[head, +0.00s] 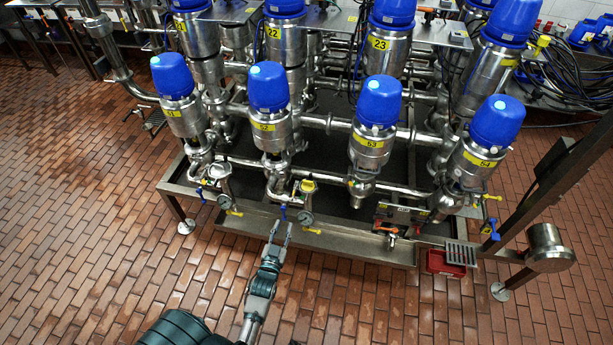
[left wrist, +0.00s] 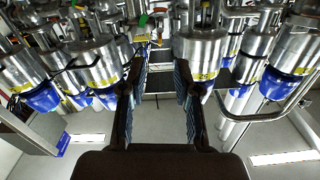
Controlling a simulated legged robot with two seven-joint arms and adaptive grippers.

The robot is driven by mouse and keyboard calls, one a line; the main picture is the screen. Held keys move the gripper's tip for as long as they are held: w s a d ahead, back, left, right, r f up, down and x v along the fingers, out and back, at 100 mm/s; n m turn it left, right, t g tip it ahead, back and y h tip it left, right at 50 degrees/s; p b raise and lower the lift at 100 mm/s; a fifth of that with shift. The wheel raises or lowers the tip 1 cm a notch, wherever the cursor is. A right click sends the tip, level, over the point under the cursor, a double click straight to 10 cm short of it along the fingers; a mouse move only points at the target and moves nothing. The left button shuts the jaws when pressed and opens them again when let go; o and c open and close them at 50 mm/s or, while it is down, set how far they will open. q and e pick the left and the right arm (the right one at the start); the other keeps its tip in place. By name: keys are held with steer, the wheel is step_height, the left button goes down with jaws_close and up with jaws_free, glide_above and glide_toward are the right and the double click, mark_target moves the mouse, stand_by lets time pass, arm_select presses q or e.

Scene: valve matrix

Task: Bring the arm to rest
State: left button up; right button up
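My left gripper (head: 281,228) is in front of the lower front edge of the valve rack, near the middle of the head view. Its two fingers are apart, with nothing between them. In the left wrist view the open fingers (left wrist: 160,68) point toward the steel valves, which appear upside down. The small blue-handled valve (head: 284,211) is just beyond the fingertips in the head view; I cannot tell the exact gap. My right gripper is in neither view.
The steel valve rack (head: 235,207) carries several blue-capped valves, among them valve 52 (head: 268,88) and valve 53 (head: 378,102). A red tray (head: 440,262) and a steel cylinder (head: 548,240) are at right. The brick floor (head: 90,220) is open at left and in front.

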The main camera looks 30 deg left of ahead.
arm_select(q)
steer(key=s+d+f+m+g+h, duration=0.1)
steer(key=s+d+f+g, duration=0.25)
steer(key=f, duration=0.55)
steer(key=s+d+f+g+h, duration=0.2)
steer(key=s+f, duration=0.2)
steer(key=f, duration=0.5)
steer(key=s+d+f+m+g+h, duration=0.1)
steer(key=s+d+f+g, duration=0.25)
steer(key=f, duration=0.55)
steer(key=s+f+g, duration=0.2)
steer(key=s+f, duration=0.2)
steer(key=s, duration=0.3)
steer(key=s+f+m+g, duration=0.1)
steer(key=s+f+g, duration=0.1)
steer(key=s+f, duration=0.3)
steer(key=s+f+g, duration=0.3)
steer(key=s+f, duration=0.1)
steer(key=s, duration=0.7)
steer(key=shift+d+f+m, duration=0.3)
steer(key=shift+d, duration=0.1)
steer(key=shift+w+a+r, duration=0.1)
steer(key=shift+w, duration=0.1)
